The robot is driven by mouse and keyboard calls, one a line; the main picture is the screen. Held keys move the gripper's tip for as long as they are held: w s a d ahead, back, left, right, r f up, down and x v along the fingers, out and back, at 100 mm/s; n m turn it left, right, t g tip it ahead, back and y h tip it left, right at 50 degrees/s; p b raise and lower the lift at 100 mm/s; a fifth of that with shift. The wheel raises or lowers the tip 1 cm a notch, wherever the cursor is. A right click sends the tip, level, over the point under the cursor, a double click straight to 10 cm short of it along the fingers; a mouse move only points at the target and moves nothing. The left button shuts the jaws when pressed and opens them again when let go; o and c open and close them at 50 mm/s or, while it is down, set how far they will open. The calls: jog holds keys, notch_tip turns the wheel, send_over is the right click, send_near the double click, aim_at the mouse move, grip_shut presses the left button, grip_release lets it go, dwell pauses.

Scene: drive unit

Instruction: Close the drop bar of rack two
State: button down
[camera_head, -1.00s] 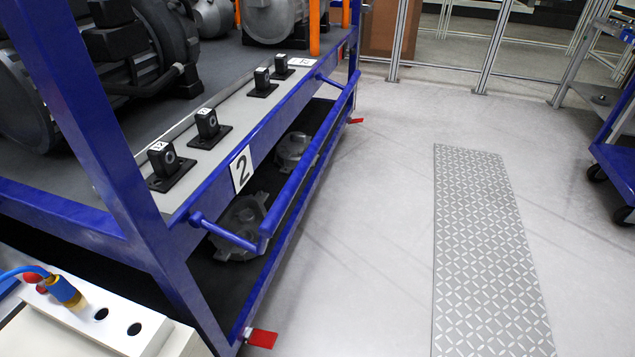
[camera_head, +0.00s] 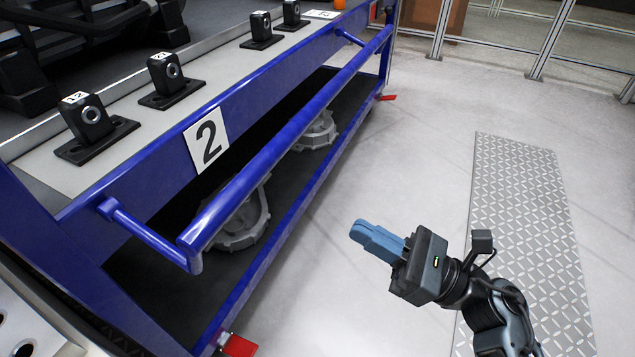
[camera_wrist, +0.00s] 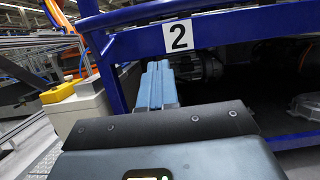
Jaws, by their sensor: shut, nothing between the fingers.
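Rack two (camera_head: 300,70) is a blue frame with a white "2" plate (camera_head: 206,139) on its front beam; the plate also shows in the wrist view (camera_wrist: 178,37). The blue drop bar (camera_head: 290,133) stands out from the front of the rack on short side arms (camera_head: 142,227), held off the beam. My gripper (camera_head: 365,235) is in front of the rack, to the right of the bar and apart from it. Its blue fingers are shut with nothing between them; they also show in the wrist view (camera_wrist: 156,85), pointing toward the rack.
Black bearing blocks (camera_head: 168,75) stand on the rack's upper ledge. Grey castings (camera_head: 240,222) lie on the lower shelf. Red foot pedals (camera_head: 238,346) stick out at floor level. A patterned floor plate (camera_head: 510,210) lies right; the floor between is clear.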

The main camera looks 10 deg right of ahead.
jog(key=r+x, duration=0.2)
jog(key=x, duration=1)
jog(key=shift+r+p, duration=0.4)
jog(key=shift+r, duration=0.1)
jog(key=shift+d, duration=0.1)
jog(key=shift+r+p, duration=0.65)
jog(key=shift+p, duration=0.6)
